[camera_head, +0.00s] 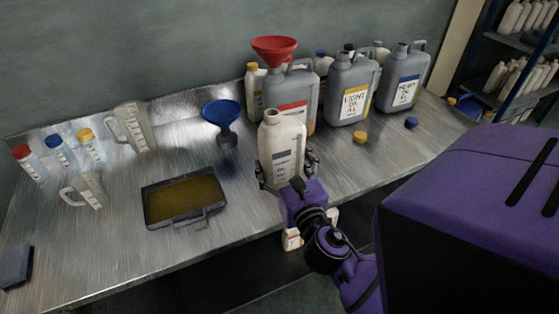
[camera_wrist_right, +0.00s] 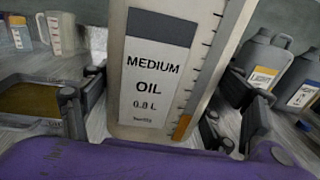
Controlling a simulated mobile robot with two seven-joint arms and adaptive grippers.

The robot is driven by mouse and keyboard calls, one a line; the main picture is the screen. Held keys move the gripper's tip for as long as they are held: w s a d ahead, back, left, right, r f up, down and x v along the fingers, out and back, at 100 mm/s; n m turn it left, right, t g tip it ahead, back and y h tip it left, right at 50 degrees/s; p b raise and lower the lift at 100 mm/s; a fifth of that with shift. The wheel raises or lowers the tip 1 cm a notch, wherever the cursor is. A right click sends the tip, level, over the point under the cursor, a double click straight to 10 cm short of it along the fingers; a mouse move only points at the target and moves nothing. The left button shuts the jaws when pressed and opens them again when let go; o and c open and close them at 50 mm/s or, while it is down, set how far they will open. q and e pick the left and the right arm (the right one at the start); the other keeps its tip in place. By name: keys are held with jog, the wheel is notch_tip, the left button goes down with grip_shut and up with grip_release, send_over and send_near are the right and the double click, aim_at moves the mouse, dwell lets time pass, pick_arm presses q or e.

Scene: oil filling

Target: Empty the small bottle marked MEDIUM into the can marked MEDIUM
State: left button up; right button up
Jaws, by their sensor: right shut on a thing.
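My right gripper (camera_head: 287,174) is shut on the small white bottle (camera_head: 281,145), with its fingers around the lower part. The bottle is upright and its mouth looks uncapped. In the right wrist view its label reads MEDIUM OIL (camera_wrist_right: 152,80), and a scale strip shows orange near the bottom. Behind the bottle stands a grey can with a red label (camera_head: 292,108). The bottle partly hides this can, and its marking is not readable. A red funnel (camera_head: 274,46) sits over this can's top. Two other cans read LIGHT (camera_head: 355,102) and HEAVY (camera_head: 403,92). My left gripper is not in view.
A blue funnel (camera_head: 222,113) stands left of the bottle. A tray of brown liquid (camera_head: 146,206), two measuring jugs (camera_head: 137,127) (camera_head: 88,190) and several small capped bottles are further left. Loose yellow (camera_head: 361,137) and blue (camera_head: 411,123) caps lie right. Bare metal bench lies between.

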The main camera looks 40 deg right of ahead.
jog(key=shift+s+a+r, duration=0.1)
jog(key=shift+s, duration=0.05)
jog(key=s+a+r+n+y, duration=0.1)
jog(key=s+a+n+y, duration=0.1)
jog(key=a, duration=0.6)
jog(key=s+a+r+n+t+y, duration=0.1)
jog(key=s+a+n+y, duration=0.1)
jog(key=a, duration=0.6)
jog(key=shift+s+a+r+y, duration=0.2)
jog(key=shift+s+a+y, duration=0.15)
jog(key=shift+s+y, duration=0.45)
jog(key=shift+w+d, duration=0.1)
jog(key=shift+w, duration=0.05)
